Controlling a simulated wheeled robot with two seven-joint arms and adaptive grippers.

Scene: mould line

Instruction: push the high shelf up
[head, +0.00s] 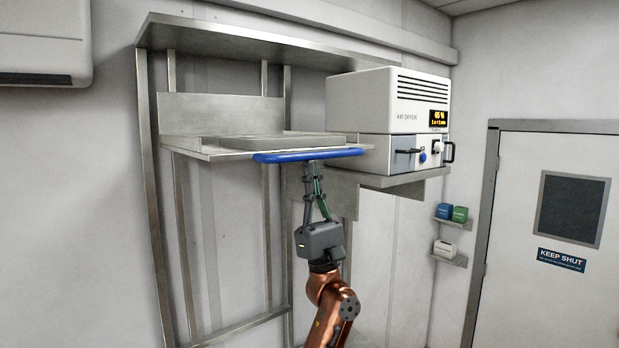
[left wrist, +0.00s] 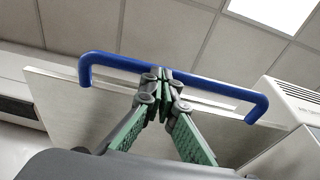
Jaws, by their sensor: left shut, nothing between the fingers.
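The high shelf (head: 190,149) is a grey metal plate on an upright wall frame, with a blue bar handle (head: 285,157) along its front edge. A flat grey slab (head: 255,142) lies on it. My left gripper (head: 312,166) is shut and empty, pointing up just under the middle of the blue handle. In the left wrist view, the shut fingertips (left wrist: 162,78) overlap the blue handle (left wrist: 120,63), with the shelf's underside (left wrist: 80,105) behind them. I cannot tell whether the tips touch the bar. My right gripper is not in view.
A white air dryer (head: 375,95) stands on a bracket shelf close to the right of the high shelf. A metal top plate (head: 245,42) spans the frame above. Small boxes (head: 450,212) sit on wall ledges near a door (head: 545,245) at the right.

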